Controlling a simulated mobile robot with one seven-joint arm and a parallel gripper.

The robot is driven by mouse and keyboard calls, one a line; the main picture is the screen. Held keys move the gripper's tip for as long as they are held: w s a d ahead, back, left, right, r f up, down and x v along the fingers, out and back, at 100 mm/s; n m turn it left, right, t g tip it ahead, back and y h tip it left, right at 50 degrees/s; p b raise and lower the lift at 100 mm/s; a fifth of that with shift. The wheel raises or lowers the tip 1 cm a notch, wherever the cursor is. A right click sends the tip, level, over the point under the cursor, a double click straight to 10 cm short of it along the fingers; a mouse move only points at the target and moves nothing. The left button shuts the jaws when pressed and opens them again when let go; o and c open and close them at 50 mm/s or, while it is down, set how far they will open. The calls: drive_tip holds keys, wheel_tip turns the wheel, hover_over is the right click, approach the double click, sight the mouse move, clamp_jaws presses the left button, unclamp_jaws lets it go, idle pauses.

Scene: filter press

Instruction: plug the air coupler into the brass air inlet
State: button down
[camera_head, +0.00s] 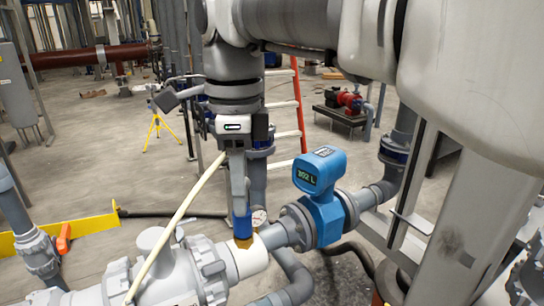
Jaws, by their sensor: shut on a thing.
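My gripper (239,204) points straight down near the middle of the view. Its fingers are shut on the blue air coupler (241,226). The coupler is upright, directly above the brass air inlet (244,243) on the light grey pipe. The coupler's lower end meets or overlaps the brass in this view. I cannot tell whether it is seated or only touching. The fingers hide the coupler's upper part.
A blue flow meter (321,185) stands close on the right. A round gauge (259,217) is just behind the coupler. An orange ladder (298,105) stands behind.

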drive_tip(key=shift+f, duration=0.2)
drive_tip(key=shift+c, duration=2.3)
unclamp_jaws()
wheel_tip(320, 180, up, 18)
drive_tip(key=p, duration=0.4)
drive_tip(key=shift+f, duration=0.25)
drive_tip(key=s+d+f+n+t+b, duration=0.2)
drive_tip(key=s+d+f+n, duration=0.2)
drive_tip(key=d+f+n, duration=0.4)
drive_tip(key=s+d+f+n+t+b, duration=0.3)
drive_tip(key=d+f+n, duration=0.6)
drive_tip(key=f, duration=1.2)
drive_tip(key=s+d, duration=0.1)
drive_tip(key=d, duration=0.2)
drive_tip(key=shift+f+t, duration=0.3)
drive_tip(key=shift+f, duration=0.05)
